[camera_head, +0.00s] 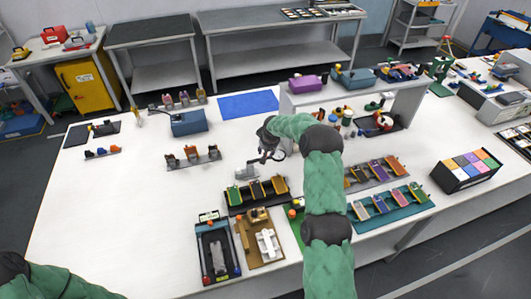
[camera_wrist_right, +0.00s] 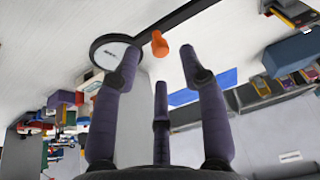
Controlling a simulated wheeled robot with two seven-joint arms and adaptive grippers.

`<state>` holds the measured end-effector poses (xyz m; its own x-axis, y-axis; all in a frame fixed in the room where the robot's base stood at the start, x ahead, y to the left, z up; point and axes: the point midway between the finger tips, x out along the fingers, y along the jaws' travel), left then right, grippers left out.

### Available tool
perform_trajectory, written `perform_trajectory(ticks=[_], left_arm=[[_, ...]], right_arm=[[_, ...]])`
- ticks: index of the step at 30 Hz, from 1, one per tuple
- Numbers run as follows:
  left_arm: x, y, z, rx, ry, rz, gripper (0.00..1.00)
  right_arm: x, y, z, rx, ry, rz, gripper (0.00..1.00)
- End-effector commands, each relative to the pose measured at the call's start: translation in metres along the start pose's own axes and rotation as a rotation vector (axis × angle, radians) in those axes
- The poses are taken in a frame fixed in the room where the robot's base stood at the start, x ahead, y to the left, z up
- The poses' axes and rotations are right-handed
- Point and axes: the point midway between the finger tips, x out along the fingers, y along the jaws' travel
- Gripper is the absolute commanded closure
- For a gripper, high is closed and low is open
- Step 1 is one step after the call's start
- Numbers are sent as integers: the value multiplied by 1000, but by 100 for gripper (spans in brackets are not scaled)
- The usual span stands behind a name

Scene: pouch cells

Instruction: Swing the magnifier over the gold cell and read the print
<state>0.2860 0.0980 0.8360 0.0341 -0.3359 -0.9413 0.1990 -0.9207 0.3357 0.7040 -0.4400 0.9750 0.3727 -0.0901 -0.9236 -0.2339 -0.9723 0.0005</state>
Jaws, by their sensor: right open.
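The magnifier shows in the right wrist view as a round dark-rimmed lens (camera_wrist_right: 114,53) on a black arm, with an orange knob (camera_wrist_right: 159,44) near the lens. Small dark print shows in the lens, too small to read. My right gripper (camera_wrist_right: 158,62) has its fingers spread around the knob, with no clear contact. In the head view, my right gripper (camera_head: 264,152) is beside the magnifier (camera_head: 279,154), partly hidden by my arm. Gold-coloured cells (camera_head: 279,184) stand in a dark rack just below; I cannot tell which is the task's cell. My left gripper is out of view.
A black tray (camera_head: 210,281) and a brown tray (camera_head: 270,262) lie at the front. More cell racks (camera_head: 388,216) stand to the right of my arm. A blue mat (camera_head: 248,104) lies at the back.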

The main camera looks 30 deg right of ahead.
Motion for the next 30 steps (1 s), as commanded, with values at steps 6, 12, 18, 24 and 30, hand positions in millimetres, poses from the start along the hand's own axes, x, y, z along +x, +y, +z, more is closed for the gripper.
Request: perform_trajectory(ticks=[6,12,18,24,30], left_arm=[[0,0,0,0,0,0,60],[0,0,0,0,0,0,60],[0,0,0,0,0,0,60],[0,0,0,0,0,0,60],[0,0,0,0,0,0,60]], right_arm=[[22,0,0,1,0,0,57],[29,0,0,0,0,0,57],[29,0,0,0,0,-1,57],[29,-1,0,0,0,-1,100],[29,-1,0,0,0,-1,100]])
